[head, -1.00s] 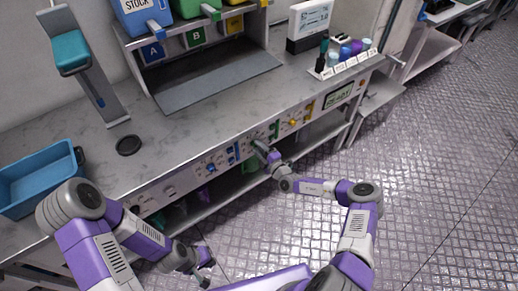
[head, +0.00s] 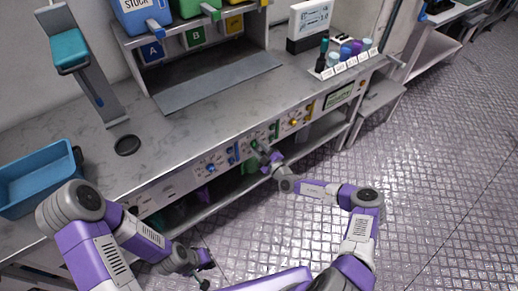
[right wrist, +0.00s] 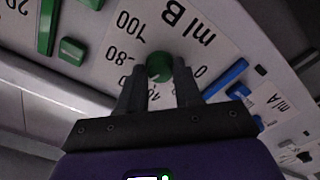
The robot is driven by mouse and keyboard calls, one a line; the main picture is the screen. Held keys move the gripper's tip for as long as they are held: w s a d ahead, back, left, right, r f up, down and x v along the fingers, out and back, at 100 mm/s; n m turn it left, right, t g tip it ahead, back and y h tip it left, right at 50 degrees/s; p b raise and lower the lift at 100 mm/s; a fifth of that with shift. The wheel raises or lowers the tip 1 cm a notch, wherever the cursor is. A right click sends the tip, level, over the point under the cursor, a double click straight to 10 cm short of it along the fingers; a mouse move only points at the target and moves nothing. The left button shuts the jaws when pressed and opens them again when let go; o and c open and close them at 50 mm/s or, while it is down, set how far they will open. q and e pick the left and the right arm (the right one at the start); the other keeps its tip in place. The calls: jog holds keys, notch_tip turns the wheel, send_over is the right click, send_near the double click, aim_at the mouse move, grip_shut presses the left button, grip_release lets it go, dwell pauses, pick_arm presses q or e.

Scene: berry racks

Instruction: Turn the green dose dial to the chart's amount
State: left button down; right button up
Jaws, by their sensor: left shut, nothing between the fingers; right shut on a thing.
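The green dose dial (right wrist: 159,67) sits on the bench's front panel, on a white scale marked "ml B" (right wrist: 185,25) with 0, 40, 80 and 100 readable. My right gripper (right wrist: 159,84) is shut on the dial, one finger on each side. In the head view my right gripper (head: 262,149) is at the front panel and largely covers the dial. The dial's pointer is not clear. My left gripper (head: 206,262) is shut and empty, low in front of the bench. A white board (head: 310,24), perhaps the chart, stands at the back; its writing is too small to read.
A blue control (right wrist: 225,80) and green parts (right wrist: 72,51) flank the dial closely. A yellow knob (head: 293,122) and a small green display (head: 340,95) lie further right on the panel. A blue bin (head: 40,178) stands at the bench's left. The floor in front is open.

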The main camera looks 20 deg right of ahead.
jog(key=shift+a, duration=0.1)
jog(key=o, duration=1)
jog(key=shift+o, duration=0.2)
jog(key=shift+s, duration=0.1)
jog(key=p+v, duration=0.2)
jog(key=v, duration=0.5)
jog(key=shift+s, duration=0.2)
